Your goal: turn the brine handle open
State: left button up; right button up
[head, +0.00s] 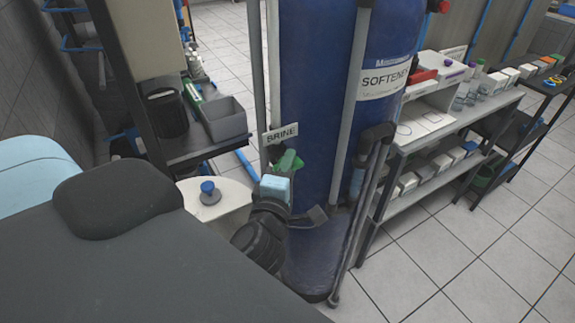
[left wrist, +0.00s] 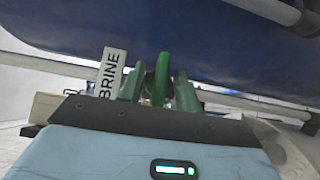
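The green brine handle (head: 287,160) is on the piping in front of the blue softener tank, just below a white BRINE tag (head: 280,134). In the left wrist view the handle (left wrist: 161,78) stands upright between the two fingers of my left gripper (left wrist: 159,88). A narrow gap shows on each side, so the fingers are around the handle but not visibly closed on it. In the head view my left gripper (head: 281,174) is at the handle, and its pale blue body hides the lower part. My right gripper is not in view.
The blue softener tank (head: 318,100) stands right behind the handle, with grey vertical pipes. A white drum lid (head: 225,198) with a blue knob lies to the left, below a shelf with a grey bin (head: 222,118). Lab shelves (head: 445,122) stand at right; tiled floor is clear.

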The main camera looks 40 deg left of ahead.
pick_arm(q)
jog(key=shift+w+a, duration=0.1)
jog(key=shift+w, duration=0.15)
grip_shut()
